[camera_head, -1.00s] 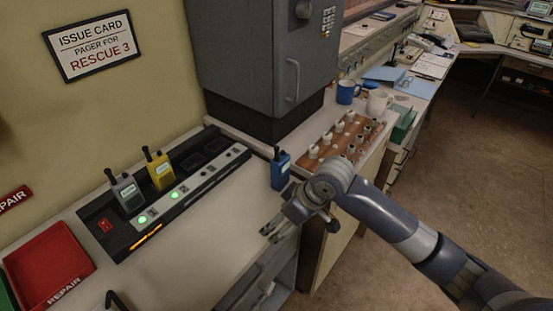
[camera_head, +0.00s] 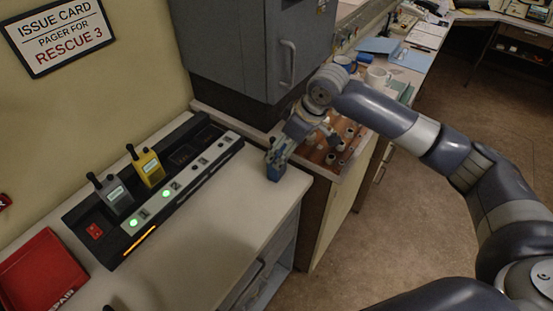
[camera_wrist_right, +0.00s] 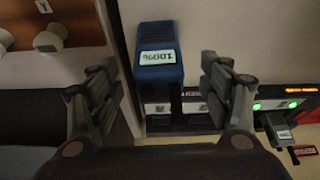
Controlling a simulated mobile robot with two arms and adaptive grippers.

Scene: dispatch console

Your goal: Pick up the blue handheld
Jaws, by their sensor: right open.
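The blue handheld (camera_head: 274,171) stands on the near counter, close to its right edge and to the right of the charging rack. In the right wrist view, the blue handheld (camera_wrist_right: 160,72) shows a white "100%" label. My right gripper (camera_head: 281,153) is at the handheld and partly covers it in the head view. In the wrist view the right gripper (camera_wrist_right: 158,82) is open, with one finger on each side of the handheld and a visible gap at both sides. My left gripper is not in view.
The charging rack (camera_head: 190,190) holds a grey handheld (camera_head: 117,196) and a yellow handheld (camera_head: 149,168). A grey cabinet (camera_head: 235,50) stands behind. A wooden board with several knobs (camera_head: 345,150) and mugs lie to the right.

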